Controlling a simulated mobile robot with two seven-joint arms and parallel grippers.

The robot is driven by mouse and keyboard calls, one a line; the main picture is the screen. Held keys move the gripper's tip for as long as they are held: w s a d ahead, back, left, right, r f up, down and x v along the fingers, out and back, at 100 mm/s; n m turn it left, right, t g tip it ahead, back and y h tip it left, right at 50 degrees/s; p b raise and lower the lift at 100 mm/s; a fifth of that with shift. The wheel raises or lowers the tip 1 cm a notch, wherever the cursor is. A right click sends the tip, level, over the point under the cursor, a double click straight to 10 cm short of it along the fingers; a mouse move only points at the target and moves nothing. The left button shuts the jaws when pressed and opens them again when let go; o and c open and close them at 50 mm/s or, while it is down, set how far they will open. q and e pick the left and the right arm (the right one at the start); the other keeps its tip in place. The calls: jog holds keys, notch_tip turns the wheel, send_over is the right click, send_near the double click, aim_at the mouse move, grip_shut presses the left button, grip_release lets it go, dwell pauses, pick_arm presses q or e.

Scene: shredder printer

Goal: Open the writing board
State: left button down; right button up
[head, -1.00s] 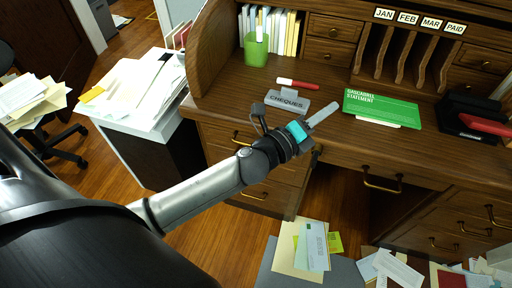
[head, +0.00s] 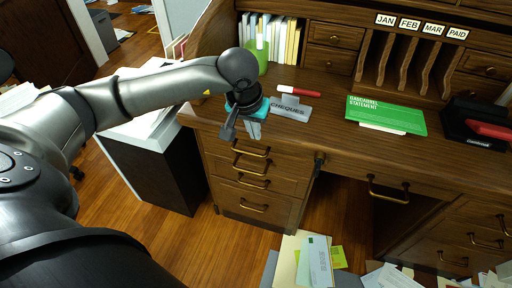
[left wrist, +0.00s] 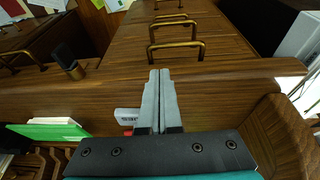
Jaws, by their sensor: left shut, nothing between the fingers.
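The wooden desk (head: 300,135) has a stack of fronts with brass pulls below its left end. The uppermost pull (head: 251,149) lies just under the desktop edge; it also shows in the left wrist view (left wrist: 176,45). I cannot tell for certain which front is the writing board; none stands clearly pulled out. My left gripper (head: 254,133) hangs fingers down at the desk's front edge, above the uppermost pull and apart from it. In the left wrist view its fingers (left wrist: 159,88) are together and empty. My right gripper is out of view.
A cheques sign (head: 291,108), red marker (head: 298,91), green cup (head: 257,62) and green statement (head: 386,113) rest on the desktop. A paper-covered cabinet (head: 150,160) stands left.

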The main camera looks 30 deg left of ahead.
pick_arm(q)
jog(key=shift+a+b+x, duration=0.2)
jog(key=shift+b+x, duration=0.4)
jog(key=shift+x, duration=1.05)
jog(key=shift+a+b+x, duration=0.15)
jog(key=shift+b+x, duration=0.45)
jog(key=shift+x, duration=1.05)
jog(key=shift+a+b+x, duration=0.2)
jog(key=shift+b+x, duration=0.4)
jog(key=shift+x, duration=1.05)
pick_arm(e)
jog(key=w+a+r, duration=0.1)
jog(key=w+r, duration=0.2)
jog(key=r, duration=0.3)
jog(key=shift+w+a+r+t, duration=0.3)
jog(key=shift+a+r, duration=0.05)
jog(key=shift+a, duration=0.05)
